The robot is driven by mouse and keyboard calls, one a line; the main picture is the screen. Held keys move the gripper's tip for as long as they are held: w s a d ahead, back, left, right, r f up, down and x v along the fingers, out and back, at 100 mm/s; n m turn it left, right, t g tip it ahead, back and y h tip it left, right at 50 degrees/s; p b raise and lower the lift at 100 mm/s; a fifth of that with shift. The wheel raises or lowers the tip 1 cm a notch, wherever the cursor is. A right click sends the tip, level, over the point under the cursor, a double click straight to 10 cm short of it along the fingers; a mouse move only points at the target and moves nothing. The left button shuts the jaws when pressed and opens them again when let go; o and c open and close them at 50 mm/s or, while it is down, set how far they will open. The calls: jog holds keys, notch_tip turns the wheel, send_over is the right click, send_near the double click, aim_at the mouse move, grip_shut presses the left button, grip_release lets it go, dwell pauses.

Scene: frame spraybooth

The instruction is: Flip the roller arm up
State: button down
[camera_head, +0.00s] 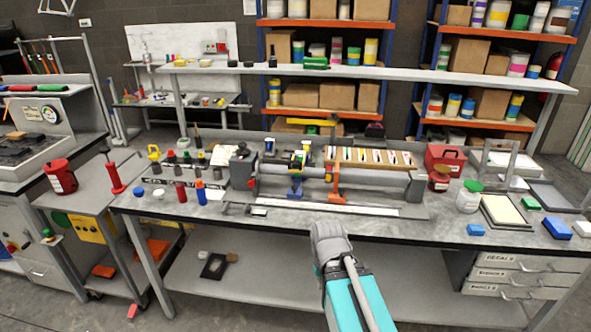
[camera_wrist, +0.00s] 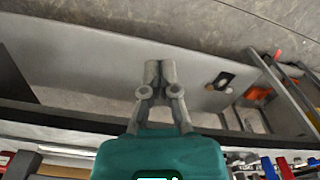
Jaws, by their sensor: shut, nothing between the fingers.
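A machine (camera_head: 330,180) with a long grey horizontal tube stands on the workbench in the head view. An orange upright arm (camera_head: 336,188) stands at the tube's middle; I cannot tell for sure which part is the roller arm. My gripper (camera_wrist: 160,68) is shut and empty in the wrist view, over the lower shelf beyond the bench edge. In the head view my arm rises in front of the bench, and the fingertips are hidden. My gripper is apart from the machine.
The workbench (camera_head: 455,240) holds bottles and cups at left. A red box (camera_head: 445,158), a white jar (camera_head: 469,198) and shallow trays stand at right. A raised shelf (camera_head: 400,77) runs behind. The lower shelf (camera_wrist: 90,75) is mostly clear. A red-handled tool stands on the left cart.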

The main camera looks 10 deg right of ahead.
jog(key=shift+w, duration=0.1)
jog(key=w+d+n+t+h+b, duration=0.4)
jog(key=w+n+h, duration=0.1)
jog(key=w, duration=0.4)
jog(key=w+d+n+t+h+b, duration=0.3)
jog(key=w+n+h+b, duration=0.15)
jog(key=w, duration=0.35)
jog(key=w+a+r+n+t+y+b, duration=0.1)
jog(key=w+a+n+t+b, duration=0.3)
jog(key=n, duration=0.7)
jog(key=w+a+r+n+t+y+b, duration=0.2)
jog(key=w+a+r+n+t+b, duration=0.2)
jog(key=w+a+n+t, duration=0.4)
jog(key=w+n, duration=0.3)
jog(key=shift+a+r, duration=0.25)
jog(key=shift+a, duration=0.15)
jog(key=shift+n, duration=0.25)
